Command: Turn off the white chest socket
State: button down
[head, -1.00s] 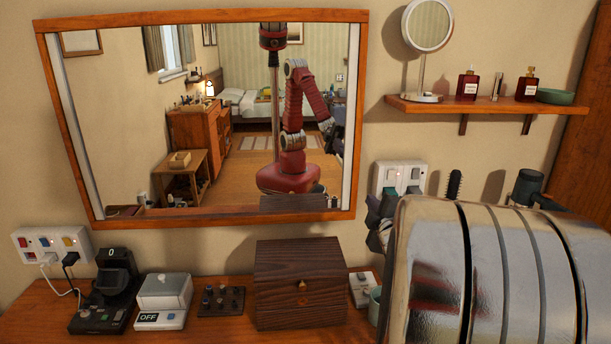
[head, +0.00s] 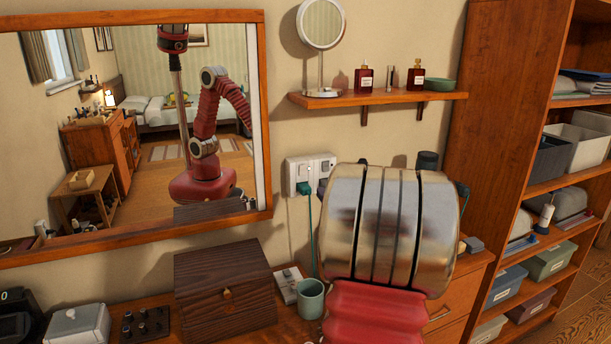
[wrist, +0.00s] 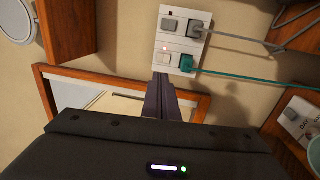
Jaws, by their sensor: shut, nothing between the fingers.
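A white double wall socket (head: 310,172) is right of the big mirror. In the wrist view it (wrist: 181,42) has two grey-white rockers, a grey plug (wrist: 195,29) and a teal plug (wrist: 186,64) with a teal cord. A small red light (wrist: 165,48) glows by the rocker (wrist: 162,57) beside the teal plug; a dark spot shows by the other rocker (wrist: 169,26). No label naming the white chest is readable. My gripper (wrist: 162,77) is shut and empty, its dark tips just below this socket in the wrist view; contact cannot be told. My arm mostly hides it in the head view.
A wooden shelf (head: 380,99) with a round mirror and bottles is above the socket. A dark wooden box (head: 224,292), a green mug (head: 311,299) and a white box (head: 77,325) stand on the dresser. A bookcase stands at the right.

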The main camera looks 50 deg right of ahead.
aim_at(302, 168)
jog(key=x, duration=1.3)
jog(key=shift+w, duration=0.2)
